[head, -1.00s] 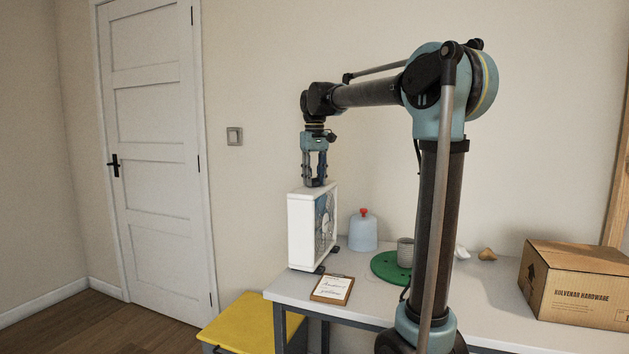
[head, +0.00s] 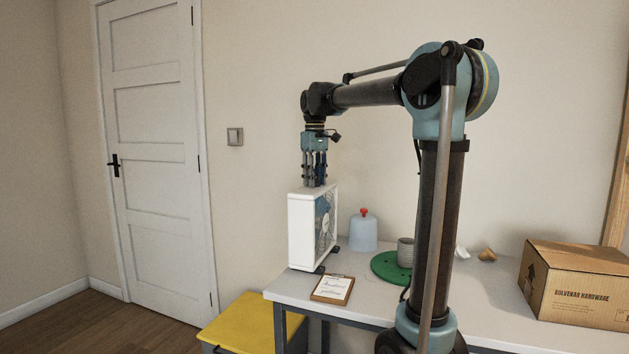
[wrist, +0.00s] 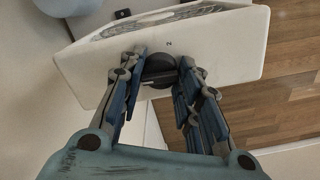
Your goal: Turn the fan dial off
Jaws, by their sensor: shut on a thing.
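A white box fan (head: 302,228) stands upright on the left end of the table, its grille facing right in the head view. In the wrist view the fan's top (wrist: 225,47) carries a round dark dial (wrist: 159,70) with a small mark beside it. My gripper (head: 314,184) points straight down at the fan's top. In the wrist view my gripper (wrist: 158,72) has a finger on each side of the dial and is shut on it. The fingers hide parts of the fan's top, and the head view does not show the dial.
A clipboard (head: 332,289) lies in front of the fan. A cardboard box (head: 577,284) is far right.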

